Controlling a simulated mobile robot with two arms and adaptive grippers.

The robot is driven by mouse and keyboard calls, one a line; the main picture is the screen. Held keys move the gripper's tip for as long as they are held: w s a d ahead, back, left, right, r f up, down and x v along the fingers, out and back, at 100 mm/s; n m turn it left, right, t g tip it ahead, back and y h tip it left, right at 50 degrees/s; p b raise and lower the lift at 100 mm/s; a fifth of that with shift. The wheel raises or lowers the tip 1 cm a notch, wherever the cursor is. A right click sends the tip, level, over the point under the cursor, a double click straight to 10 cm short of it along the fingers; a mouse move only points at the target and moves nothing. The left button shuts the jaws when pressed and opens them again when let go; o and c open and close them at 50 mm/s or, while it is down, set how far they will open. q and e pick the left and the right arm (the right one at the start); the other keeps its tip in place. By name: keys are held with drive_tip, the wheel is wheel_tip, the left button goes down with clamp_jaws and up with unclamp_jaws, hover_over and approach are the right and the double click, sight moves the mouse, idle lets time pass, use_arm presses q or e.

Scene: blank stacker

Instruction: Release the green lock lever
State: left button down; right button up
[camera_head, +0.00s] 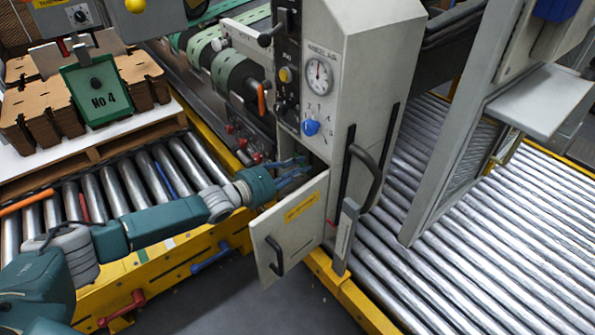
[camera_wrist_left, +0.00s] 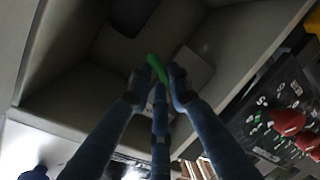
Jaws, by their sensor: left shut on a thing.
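The green lock lever (camera_wrist_left: 157,68) shows in the left wrist view, between my fingertips inside a grey compartment (camera_wrist_left: 75,112). My left gripper (camera_wrist_left: 157,80) is shut on the lever, with its blue fingers around it. In the head view my left gripper (camera_head: 296,173) reaches in behind an open grey door (camera_head: 297,225) with a yellow label, at the base of the grey machine cabinet. The lever itself is hidden in the head view. My right gripper is not in view.
The cabinet (camera_head: 360,80) carries a gauge (camera_head: 318,76), a blue knob (camera_head: 310,127) and a grey curved handle (camera_head: 368,172). Metal rollers (camera_head: 460,240) run along the right. A pallet with cardboard stacks (camera_head: 140,75) stands at the back left.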

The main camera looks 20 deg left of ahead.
use_arm(q)
drive_tip(key=shift+r+n, duration=0.1)
drive_tip(key=shift+n, duration=0.2)
idle(0.4)
drive_tip(key=c, duration=1.6)
unclamp_jaws()
drive_tip(key=shift+s+a, duration=0.15)
drive_tip(key=shift+s, duration=0.05)
drive_tip(key=v, duration=1.1)
drive_tip(key=shift+s+a+r, duration=0.15)
drive_tip(key=shift+s+r, duration=0.05)
drive_tip(key=shift+s, duration=0.05)
